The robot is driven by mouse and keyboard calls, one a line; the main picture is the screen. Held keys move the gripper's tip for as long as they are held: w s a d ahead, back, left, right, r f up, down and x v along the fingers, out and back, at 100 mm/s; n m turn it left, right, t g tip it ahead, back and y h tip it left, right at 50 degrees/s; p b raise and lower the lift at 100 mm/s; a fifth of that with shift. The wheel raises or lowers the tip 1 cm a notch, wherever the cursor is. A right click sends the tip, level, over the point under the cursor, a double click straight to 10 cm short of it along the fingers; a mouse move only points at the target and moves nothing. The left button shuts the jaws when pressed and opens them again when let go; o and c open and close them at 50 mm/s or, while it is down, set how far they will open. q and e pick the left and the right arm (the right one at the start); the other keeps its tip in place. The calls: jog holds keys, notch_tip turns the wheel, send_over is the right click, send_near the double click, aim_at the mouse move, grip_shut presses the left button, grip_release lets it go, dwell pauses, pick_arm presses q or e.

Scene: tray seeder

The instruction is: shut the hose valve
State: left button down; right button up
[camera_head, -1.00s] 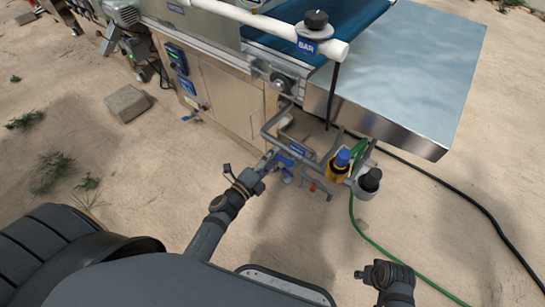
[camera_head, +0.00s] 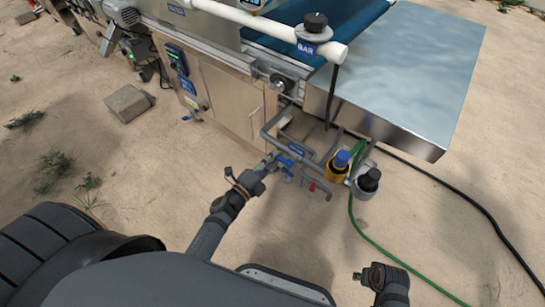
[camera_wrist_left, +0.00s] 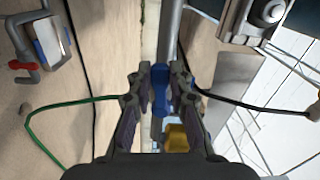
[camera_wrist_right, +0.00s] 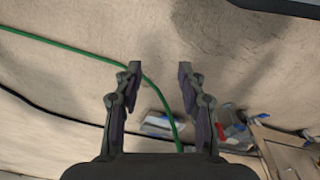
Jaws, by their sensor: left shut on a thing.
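The blue valve handle (camera_head: 285,161) sits on the grey pipework at the corner of the machine. In the left wrist view the blue handle (camera_wrist_left: 160,88) stands between my left fingers, in front of a grey pipe. My left gripper (camera_head: 272,160) is shut on this handle; it also shows in the left wrist view (camera_wrist_left: 160,84). My right gripper (camera_wrist_right: 161,66) is open and empty over the sand, away from the valve. A green hose (camera_head: 366,228) runs from near the bottle holder across the ground.
A yellow bottle with a blue cap (camera_head: 338,170) and a dark bottle (camera_head: 368,182) stand right of the valve. A red handle (camera_head: 312,187) is close by. The steel table (camera_head: 410,70) overhangs behind. A black cable (camera_head: 470,201) lies on open sand.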

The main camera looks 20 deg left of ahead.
pick_arm(q)
jog(key=s+d+f+n+p, duration=0.1)
jog(key=n+p, duration=0.3)
jog(key=n, duration=0.4)
jog(key=s+d+f+n+p, duration=0.1)
jog(key=d+f+n+p, duration=0.2)
jog(key=n, duration=0.5)
jog(key=shift+d+f+n+p, duration=0.3)
jog(key=shift+d+f+p, duration=0.15)
jog(key=shift+p, duration=0.2)
pick_arm(e)
jog(key=s+d+f, duration=0.3)
jog(key=s+f, duration=0.7)
jog(key=s, duration=0.3)
jog(key=shift+d+f+h, duration=0.2)
jog(key=shift+f+h, duration=0.05)
jog(key=shift+h, duration=0.05)
pick_arm(q)
jog(key=c, duration=1.2)
grip_release()
pick_arm(e)
jog(key=shift+s, duration=0.1)
pick_arm(q)
jog(key=v, duration=1.2)
jog(key=shift+r, duration=0.1)
